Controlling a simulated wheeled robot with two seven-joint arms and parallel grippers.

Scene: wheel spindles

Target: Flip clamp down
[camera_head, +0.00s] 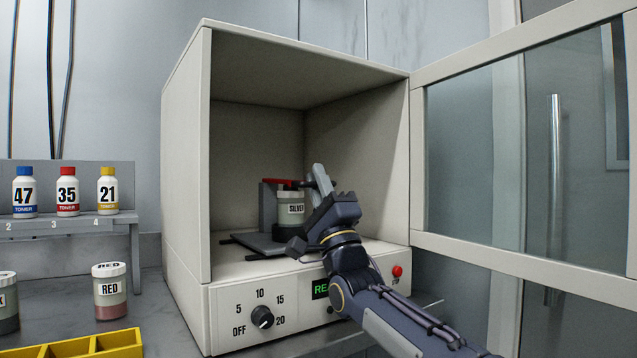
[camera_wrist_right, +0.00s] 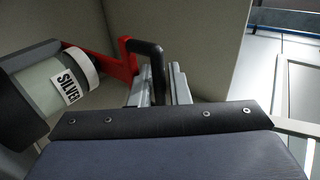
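The clamp (camera_head: 283,183) has a red arm lying roughly level above the jar lid, inside the open cabinet. In the right wrist view its red part (camera_wrist_right: 122,66) ends in a black handle (camera_wrist_right: 157,62). The jar labelled SILVER (camera_head: 290,209) stands upright in a grey holder (camera_head: 268,215); it also shows at the left of the right wrist view (camera_wrist_right: 50,88). My right gripper (camera_head: 321,180) reaches into the cabinet beside the clamp. In the right wrist view its grey fingers (camera_wrist_right: 160,88) flank the black handle; I cannot tell whether they press on it. My left gripper is out of view.
The cabinet (camera_head: 186,180) has its glass door (camera_head: 520,150) swung open to the right. Its front panel carries a dial (camera_head: 262,317) and a red button (camera_head: 397,271). Toner bottles stand on a rack (camera_head: 70,222) at left, above a RED jar (camera_head: 109,290) and a yellow tray (camera_head: 90,346).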

